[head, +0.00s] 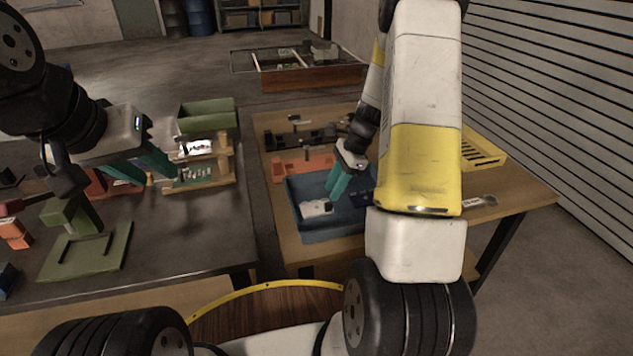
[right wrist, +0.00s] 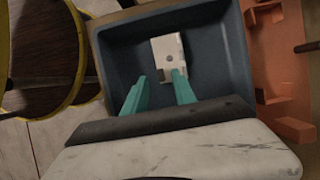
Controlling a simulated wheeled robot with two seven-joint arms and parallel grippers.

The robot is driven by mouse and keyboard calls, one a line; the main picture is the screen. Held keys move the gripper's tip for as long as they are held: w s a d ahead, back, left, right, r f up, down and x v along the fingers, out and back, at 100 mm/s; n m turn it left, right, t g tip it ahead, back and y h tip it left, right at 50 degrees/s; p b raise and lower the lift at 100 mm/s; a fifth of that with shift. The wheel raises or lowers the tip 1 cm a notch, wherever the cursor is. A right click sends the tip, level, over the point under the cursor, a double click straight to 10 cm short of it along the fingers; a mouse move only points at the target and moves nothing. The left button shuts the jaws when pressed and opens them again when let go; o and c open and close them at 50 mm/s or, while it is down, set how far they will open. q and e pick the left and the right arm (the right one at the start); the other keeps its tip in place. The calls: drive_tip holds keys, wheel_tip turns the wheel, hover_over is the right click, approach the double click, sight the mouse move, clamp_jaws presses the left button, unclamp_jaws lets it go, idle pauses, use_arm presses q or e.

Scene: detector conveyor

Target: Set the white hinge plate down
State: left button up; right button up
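The white hinge plate (head: 316,208) lies in the blue tray (head: 330,234), towards its left front part. It also shows in the right wrist view (right wrist: 166,50), with a hole in its face. My right gripper (head: 337,192) is over the tray, just right of and above the plate. In the right wrist view its two teal fingers (right wrist: 158,80) stand apart, with the plate just beyond the tips. One fingertip overlaps the plate's edge in that view; I cannot tell whether they touch. My left gripper (head: 153,178) is open and empty over the left table.
A dark blue part (head: 360,199) lies in the tray's right side. An orange fixture (head: 302,166) and a yellow slotted tray (head: 482,150) are on the wooden table. A green stand (head: 82,250) and a green bin (head: 207,117) are on the dark left table. A gap separates the tables.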

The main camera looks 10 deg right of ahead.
wheel_tip(320, 180, up, 13)
drive_tip(key=s+n+t, duration=0.1)
drive_tip(key=s+n, duration=0.1)
drive_tip(key=n, duration=0.1)
drive_tip(key=s+a+r+n+t+h, duration=0.1)
drive_tip(key=s+a+r+n+t, duration=0.1)
drive_tip(key=s+r+n, duration=0.5)
drive_tip(key=s+a+r+n+t+h, duration=0.1)
drive_tip(key=s+a+r+n+t, duration=0.2)
drive_tip(key=s, duration=1)
drive_tip(key=shift+a+r+n, duration=1.25)
drive_tip(key=shift+r+n, duration=0.85)
drive_tip(key=shift+n, duration=0.5)
